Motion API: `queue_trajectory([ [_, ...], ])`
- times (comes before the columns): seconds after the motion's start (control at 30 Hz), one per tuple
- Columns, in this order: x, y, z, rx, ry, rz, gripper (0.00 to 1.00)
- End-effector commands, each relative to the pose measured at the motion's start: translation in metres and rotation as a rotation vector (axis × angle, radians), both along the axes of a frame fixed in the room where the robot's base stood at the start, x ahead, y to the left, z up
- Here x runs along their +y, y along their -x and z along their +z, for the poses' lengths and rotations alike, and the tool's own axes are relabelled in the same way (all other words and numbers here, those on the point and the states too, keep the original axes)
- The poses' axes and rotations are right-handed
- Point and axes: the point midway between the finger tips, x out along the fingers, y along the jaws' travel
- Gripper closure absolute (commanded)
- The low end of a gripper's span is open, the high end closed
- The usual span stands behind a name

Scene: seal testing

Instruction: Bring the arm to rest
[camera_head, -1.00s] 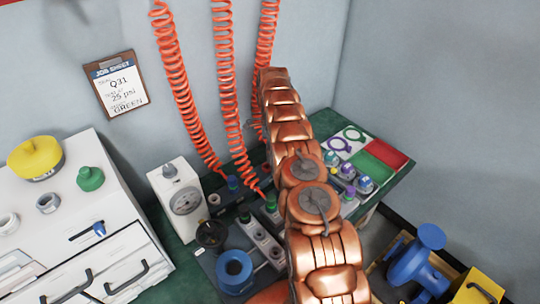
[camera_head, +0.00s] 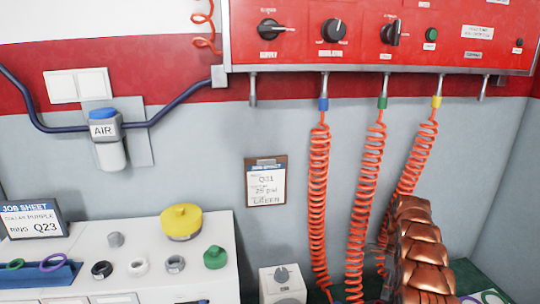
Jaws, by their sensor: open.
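My copper-coloured arm (camera_head: 425,255) stands at the lower right, in front of the right-hand coiled hoses. Its segments rise from the bottom edge and end below the red panel.
A red panel (camera_head: 380,35) with knobs spans the top right. Orange coiled hoses (camera_head: 318,170) hang from it beside my arm. A white cabinet (camera_head: 130,255) at left bears a yellow cap (camera_head: 181,222), a green cap (camera_head: 215,257) and rings. A white gauge box (camera_head: 283,287) stands between.

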Motion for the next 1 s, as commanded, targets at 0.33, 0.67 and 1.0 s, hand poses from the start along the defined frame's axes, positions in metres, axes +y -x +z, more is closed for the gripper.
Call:
queue_trajectory([
  [0.33,0.032,0.006,0.065,-0.075,-0.066,0.226,0.42],
  [0.67,0.065,0.027,0.121,-0.139,-0.13,0.452,0.42],
  [1.0,0.1,0.062,0.172,-0.199,-0.192,0.689,0.42],
])
